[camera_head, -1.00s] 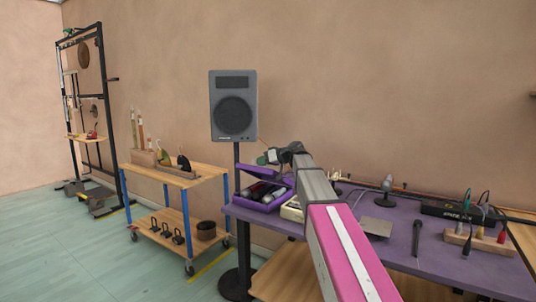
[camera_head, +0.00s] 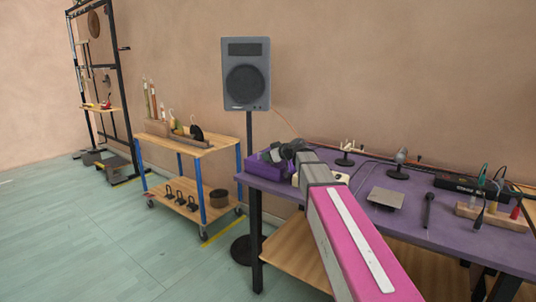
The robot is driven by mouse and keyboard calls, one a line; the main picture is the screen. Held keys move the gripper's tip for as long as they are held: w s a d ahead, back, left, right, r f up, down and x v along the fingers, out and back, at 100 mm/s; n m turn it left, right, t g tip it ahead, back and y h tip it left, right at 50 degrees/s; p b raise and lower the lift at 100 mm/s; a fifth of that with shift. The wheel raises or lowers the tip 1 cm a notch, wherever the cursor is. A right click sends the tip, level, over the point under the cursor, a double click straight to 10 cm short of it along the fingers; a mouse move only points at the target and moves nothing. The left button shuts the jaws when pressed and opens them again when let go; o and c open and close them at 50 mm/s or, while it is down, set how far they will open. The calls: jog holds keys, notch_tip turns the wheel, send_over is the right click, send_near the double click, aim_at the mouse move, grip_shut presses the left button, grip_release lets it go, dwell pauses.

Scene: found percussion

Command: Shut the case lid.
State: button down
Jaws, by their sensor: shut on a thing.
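The purple case (camera_head: 268,171) sits at the left end of the purple table. Its lid looks down on or close to the base, and the contents no longer show. I cannot tell whether a thin gap is left, as my gripper covers the right side. My gripper (camera_head: 280,152) is at the top of the case, against the lid. Its fingertips are small and partly hidden, but it appears shut on the lid's edge. My pink and grey arm reaches to it from the lower right.
The purple table (camera_head: 405,216) holds a flat grey plate (camera_head: 386,198), a dark microphone (camera_head: 428,209), small stands and a wooden block with cables (camera_head: 492,217). A speaker (camera_head: 246,75) on a pole stands behind the case. A wooden cart (camera_head: 190,148) is left, with floor free before it.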

jog(key=shift+f, duration=0.25)
jog(key=c, duration=1.5)
grip_release()
jog(key=shift+r, duration=0.7)
notch_tip(320, 180, up, 3)
jog(key=shift+f, duration=0.15)
jog(key=s+a+r, duration=0.4)
jog(key=s+a, duration=0.1)
jog(key=s+a+r, duration=0.3)
jog(key=shift+a, duration=0.2)
jog(key=shift+s, duration=0.1)
